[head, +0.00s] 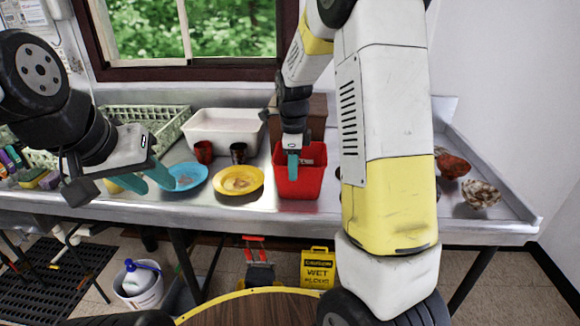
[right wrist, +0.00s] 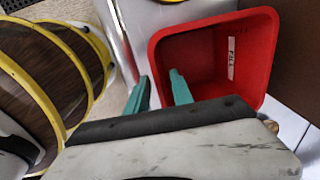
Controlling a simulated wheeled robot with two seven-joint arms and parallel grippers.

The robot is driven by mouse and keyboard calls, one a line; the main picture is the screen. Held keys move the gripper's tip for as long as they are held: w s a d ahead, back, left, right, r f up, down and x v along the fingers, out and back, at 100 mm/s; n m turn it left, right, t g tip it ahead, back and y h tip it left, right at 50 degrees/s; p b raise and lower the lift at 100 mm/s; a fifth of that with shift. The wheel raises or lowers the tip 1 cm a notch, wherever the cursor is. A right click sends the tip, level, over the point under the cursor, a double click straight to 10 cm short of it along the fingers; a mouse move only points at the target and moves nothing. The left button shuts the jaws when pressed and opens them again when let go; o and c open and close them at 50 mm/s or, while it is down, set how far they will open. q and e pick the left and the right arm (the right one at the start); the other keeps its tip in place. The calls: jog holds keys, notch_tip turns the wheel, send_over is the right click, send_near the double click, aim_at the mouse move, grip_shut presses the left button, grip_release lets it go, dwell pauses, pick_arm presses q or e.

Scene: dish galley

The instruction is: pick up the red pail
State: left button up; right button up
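The red pail (head: 299,184) stands upright on the steel counter, right of the yellow plate. It also shows in the right wrist view (right wrist: 262,50), open end toward the camera, with a white label on its inner wall. My right gripper (head: 292,164) is over the pail. In the right wrist view its teal fingers (right wrist: 159,92) are apart, one over the pail's opening and one outside its left wall. I cannot tell whether they touch the wall. My left gripper (head: 147,180) is open and empty in front of the blue plate.
A blue plate (head: 184,177), a yellow plate (head: 238,181), a red cup (head: 203,152) and a dark cup (head: 238,153) stand left of the pail. A white tub (head: 222,128) and brown box (head: 312,112) are behind. Bowls (head: 453,165) lie at right.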

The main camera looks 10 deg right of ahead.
jog(key=f, duration=0.2)
jog(key=d+f, duration=0.1)
jog(key=f, duration=0.4)
jog(key=shift+w+d, duration=0.2)
jog(key=shift+d, duration=0.05)
jog(key=shift+c, duration=0.5)
grip_shut()
